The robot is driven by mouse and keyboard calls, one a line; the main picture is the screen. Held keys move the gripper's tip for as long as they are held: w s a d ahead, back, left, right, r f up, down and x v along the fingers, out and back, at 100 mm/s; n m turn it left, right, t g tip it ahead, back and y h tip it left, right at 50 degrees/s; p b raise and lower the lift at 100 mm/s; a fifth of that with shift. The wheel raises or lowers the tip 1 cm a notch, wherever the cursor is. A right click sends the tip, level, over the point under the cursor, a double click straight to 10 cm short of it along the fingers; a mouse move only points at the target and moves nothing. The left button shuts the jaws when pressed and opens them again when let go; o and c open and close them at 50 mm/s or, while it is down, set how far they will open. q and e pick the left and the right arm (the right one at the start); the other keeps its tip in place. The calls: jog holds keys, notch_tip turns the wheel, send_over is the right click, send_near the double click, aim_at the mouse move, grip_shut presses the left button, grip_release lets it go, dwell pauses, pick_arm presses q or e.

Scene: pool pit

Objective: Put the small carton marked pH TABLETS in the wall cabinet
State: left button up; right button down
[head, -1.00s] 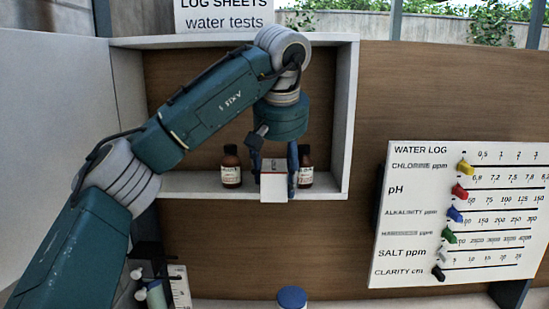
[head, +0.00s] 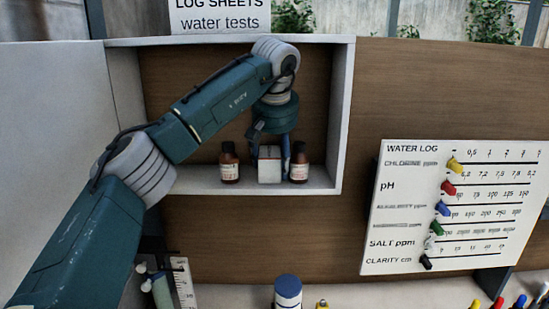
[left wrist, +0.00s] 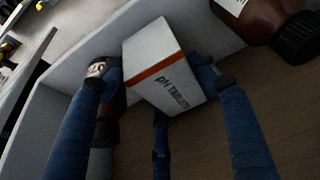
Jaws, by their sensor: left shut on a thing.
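The small white carton (head: 270,171) with an orange band is inside the wall cabinet (head: 345,120), low between two brown bottles. In the left wrist view the carton (left wrist: 160,62) shows the lettering "pH TABLETS", partly cut off. My left gripper (head: 270,155) is shut on it, with blue fingers on both sides in the left wrist view (left wrist: 162,75). The carton is at or just above the cabinet's bottom board; I cannot tell whether it touches. My right gripper is not in view.
Brown bottles stand left (head: 230,162) and right (head: 299,162) of the carton, close to it. The cabinet door (head: 50,150) stands open at left. A water log board (head: 455,205) hangs at right. A blue-capped container (head: 288,292) stands below.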

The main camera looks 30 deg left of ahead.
aim_at(275, 153)
pick_arm(q)
jog(key=o, duration=1)
jog(key=shift+f, duration=0.15)
jog(key=shift+r, duration=0.3)
jog(key=b+v, duration=0.1)
jog(key=v, duration=0.5)
jog(key=shift+s+d+r+b, duration=0.15)
jog(key=shift+d+b, duration=0.05)
jog(key=shift+b, duration=0.2)
jog(key=shift+s+r, duration=0.15)
jog(key=shift+r, duration=0.25)
